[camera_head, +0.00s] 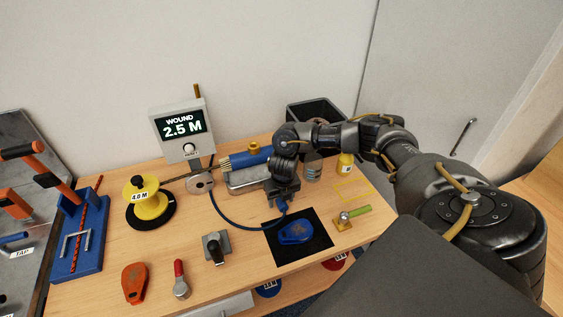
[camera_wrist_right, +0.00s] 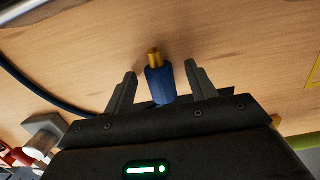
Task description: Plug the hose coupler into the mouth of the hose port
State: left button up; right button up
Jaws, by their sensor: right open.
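The hose coupler, a blue sleeve with a brass tip, shows in the right wrist view (camera_wrist_right: 160,82) between the two fingers of my right gripper (camera_wrist_right: 160,80). The fingers are open, with a visible gap on each side of it. In the head view my right gripper (camera_head: 284,197) is low over the back of a black mat, and the dark blue hose (camera_head: 240,226) runs to it from the left. The coupler is mostly hidden there. A grey block with a dark stub (camera_head: 215,248) stands left of the mat; I cannot tell whether it is the hose port. My left gripper is out of view.
A blue tape-like case (camera_head: 295,233) lies on the black mat (camera_head: 310,248). A green-handled brass fitting (camera_head: 352,216) is to its right. A yellow spool (camera_head: 147,204), a display box (camera_head: 181,130), an orange case (camera_head: 135,283) and a red-handled tool (camera_head: 180,280) stand left.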

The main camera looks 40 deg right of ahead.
jog(key=shift+c, duration=0.5)
jog(key=c, duration=1.1)
jog(key=shift+o, duration=0.5)
